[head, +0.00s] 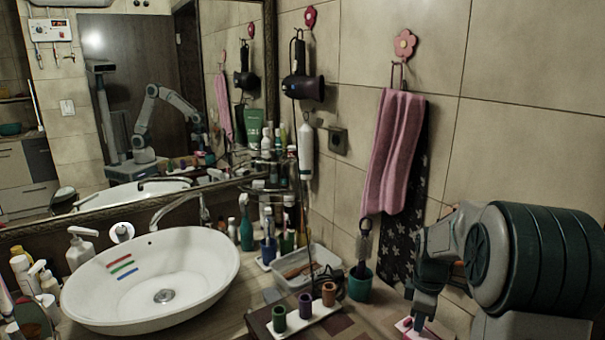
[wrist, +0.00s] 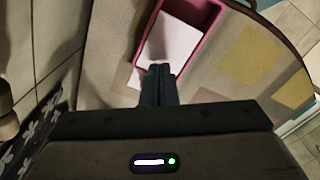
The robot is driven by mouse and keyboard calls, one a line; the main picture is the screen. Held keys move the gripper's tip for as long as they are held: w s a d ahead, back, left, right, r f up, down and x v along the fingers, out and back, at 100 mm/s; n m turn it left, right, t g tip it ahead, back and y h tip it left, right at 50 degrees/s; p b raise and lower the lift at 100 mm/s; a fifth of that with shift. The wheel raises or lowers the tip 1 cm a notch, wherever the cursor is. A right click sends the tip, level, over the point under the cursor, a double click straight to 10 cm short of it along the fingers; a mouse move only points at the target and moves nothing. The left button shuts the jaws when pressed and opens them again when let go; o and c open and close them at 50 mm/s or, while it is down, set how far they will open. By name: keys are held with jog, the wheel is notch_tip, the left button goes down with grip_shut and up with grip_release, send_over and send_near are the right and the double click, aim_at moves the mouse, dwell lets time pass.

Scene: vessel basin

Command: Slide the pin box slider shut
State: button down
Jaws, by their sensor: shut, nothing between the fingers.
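The pin box (wrist: 203,17) is a pink-red open-topped frame at the top middle of the wrist view. A pale, near-white flat piece (wrist: 172,42) lies within its lower left part, and the upper right interior is darker. I cannot tell for certain which part is the slider. My gripper (wrist: 157,73) is shut and empty, with its fingertips at the lower end of the pale piece; contact cannot be told. In the head view the box (head: 406,326) shows only as a small pink and white patch at the lower right, partly hidden by my gripper (head: 417,320).
A white tray with coloured cups (head: 303,321) stands left of the gripper. A teal cup with a brush (head: 360,288) and a clear bin (head: 298,268) are behind. A white basin (head: 190,262) is at left. A pink towel (head: 391,150) hangs on the wall.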

notch_tip(320, 180, up, 6)
jog(key=p, duration=0.4)
jog(key=shift+r, duration=0.1)
jog(key=s+a+r+m+t, duration=0.1)
jog(key=s+a+r+m, duration=0.1)
jog(key=s+a+m, duration=0.2)
jog(key=s+a+r+m+t, duration=0.1)
jog(key=s+a+r+m, duration=0.2)
jog(key=s, duration=0.7)
jog(key=s+a+r+m+t, duration=0.1)
jog(key=s+a+r+m, duration=0.2)
jog(key=s+a+m, duration=0.2)
jog(key=s, duration=0.3)
jog(key=shift+r+m+t, duration=0.15)
jog(key=shift+m+t, duration=0.25)
jog(key=shift+s, duration=0.15)
